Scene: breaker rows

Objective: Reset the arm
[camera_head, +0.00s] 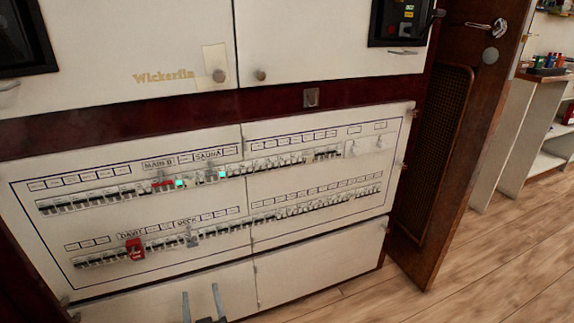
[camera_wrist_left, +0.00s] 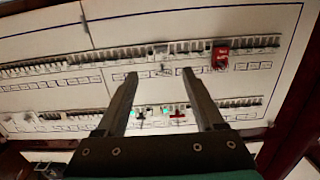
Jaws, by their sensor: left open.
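My left gripper (camera_head: 202,302) shows at the bottom of the head view, its two fingers pointing up and spread apart. It is open and empty, in front of the lower white doors and below the breaker panel (camera_head: 330,222). In the left wrist view the open gripper (camera_wrist_left: 158,72) reaches toward the panel, which appears upside down there. The panel has two rows of breakers. A red lockout piece (camera_head: 135,248) sits on the lower row under the DAVIT label; it also shows in the left wrist view (camera_wrist_left: 220,56). My right gripper is not in view.
White cupboard doors (camera_head: 130,40) with round knobs are above the panel. An open brown wooden door (camera_head: 440,160) stands to its right. Wooden floor (camera_head: 500,255) lies clear at the right, with a shelf unit (camera_head: 545,120) farther back.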

